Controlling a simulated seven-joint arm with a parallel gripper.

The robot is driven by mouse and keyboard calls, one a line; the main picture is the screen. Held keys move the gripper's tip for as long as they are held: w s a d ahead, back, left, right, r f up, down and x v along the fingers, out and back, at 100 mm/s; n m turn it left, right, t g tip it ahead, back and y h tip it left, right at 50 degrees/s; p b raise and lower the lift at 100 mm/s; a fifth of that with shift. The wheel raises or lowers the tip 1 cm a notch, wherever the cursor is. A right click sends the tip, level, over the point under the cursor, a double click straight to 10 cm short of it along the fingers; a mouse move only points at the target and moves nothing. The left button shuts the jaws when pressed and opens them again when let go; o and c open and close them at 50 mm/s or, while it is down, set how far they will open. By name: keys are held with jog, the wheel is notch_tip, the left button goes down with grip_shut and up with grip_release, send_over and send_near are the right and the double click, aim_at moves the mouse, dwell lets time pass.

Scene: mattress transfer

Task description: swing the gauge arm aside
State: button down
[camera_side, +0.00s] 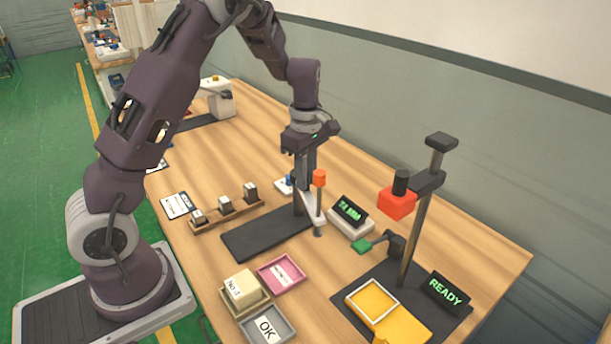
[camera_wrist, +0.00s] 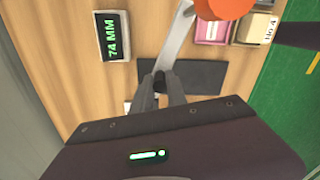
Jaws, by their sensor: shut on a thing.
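The gauge arm (camera_side: 312,207) is a pale, flat bar beside the dark gauge base plate (camera_side: 262,235). An orange knob (camera_side: 319,177) stands on a thin rod at the bar's front end. In the wrist view the pale gauge arm (camera_wrist: 176,42) runs from the top down to my fingertips, with the orange knob (camera_wrist: 225,8) at the top edge. My gripper (camera_side: 304,195) points down and is shut on the gauge arm; its fingers (camera_wrist: 162,76) hide the gripped part. The gauge display (camera_side: 350,211) reads about 74 MM in the wrist view (camera_wrist: 112,36).
A press stand with a red head (camera_side: 397,203) and green lever (camera_side: 361,247) stands at the right, beside a yellow tray (camera_side: 372,297) and READY display (camera_side: 447,291). A block rack (camera_side: 235,213), pink tray (camera_side: 281,275), numbered block (camera_side: 241,288) and OK tray (camera_side: 268,328) lie left and front.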

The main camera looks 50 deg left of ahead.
jog(key=c, duration=1.3)
grip_release()
notch_tip(320, 180, up, 7)
jog(key=shift+r, duration=0.1)
jog(key=s+d+r+m+t+h, duration=0.1)
jog(key=s+d+r+m+t, duration=0.2)
jog(key=s+d+r+m, duration=0.75)
jog(key=s+m+t, duration=0.1)
jog(key=s+m, duration=0.2)
jog(key=s, duration=0.2)
jog(key=s+d+m, duration=0.1)
jog(key=s+m, duration=0.3)
jog(key=s+d+m+t+y, duration=0.1)
jog(key=s+m, duration=0.2)
jog(key=s, duration=0.2)
jog(key=shift+s+f+m+t, duration=0.15)
jog(key=shift+s+m+t, duration=0.1)
jog(key=shift+s+t, duration=0.1)
